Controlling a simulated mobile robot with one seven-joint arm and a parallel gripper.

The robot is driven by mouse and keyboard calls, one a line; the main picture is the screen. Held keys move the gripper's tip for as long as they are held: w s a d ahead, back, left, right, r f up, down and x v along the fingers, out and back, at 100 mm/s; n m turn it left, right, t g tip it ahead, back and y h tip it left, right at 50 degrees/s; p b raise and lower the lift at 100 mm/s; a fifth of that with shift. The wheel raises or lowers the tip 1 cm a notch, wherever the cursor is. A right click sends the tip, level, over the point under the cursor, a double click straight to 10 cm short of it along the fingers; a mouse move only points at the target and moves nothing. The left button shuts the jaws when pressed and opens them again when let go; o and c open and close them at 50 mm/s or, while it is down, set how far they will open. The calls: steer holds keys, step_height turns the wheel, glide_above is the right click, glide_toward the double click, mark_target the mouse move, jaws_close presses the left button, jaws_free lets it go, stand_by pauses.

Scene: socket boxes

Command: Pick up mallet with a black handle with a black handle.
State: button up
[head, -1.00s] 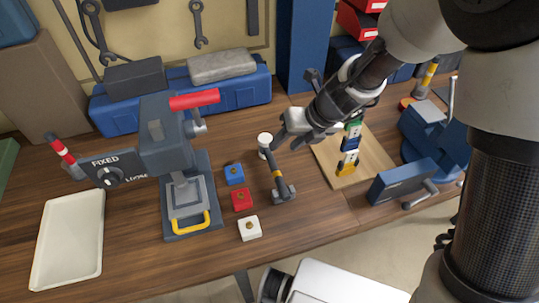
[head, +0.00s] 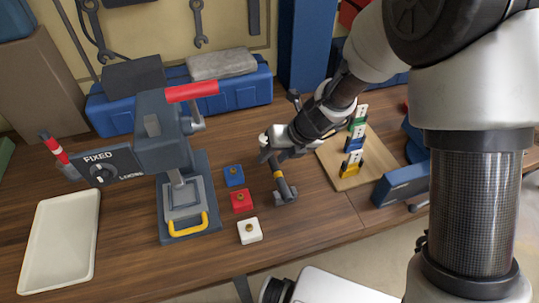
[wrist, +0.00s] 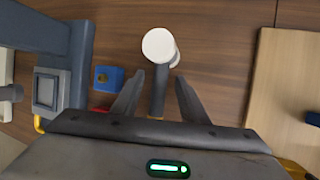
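My gripper (wrist: 160,76) is open, one finger on each side of the shaft, with gaps visible. In the head view my gripper (head: 268,152) covers part of the shaft. I cannot tell its exact height above the bench.
Blue (head: 234,175), red (head: 242,200) and white (head: 249,231) blocks sit left of the mallet. A grey press-like fixture (head: 185,195) stands further left. A wooden board (head: 375,177) with coloured blocks is to the right. A cream tray (head: 62,240) is at far left.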

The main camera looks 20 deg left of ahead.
jaws_close()
steer(key=shift+r, duration=0.1)
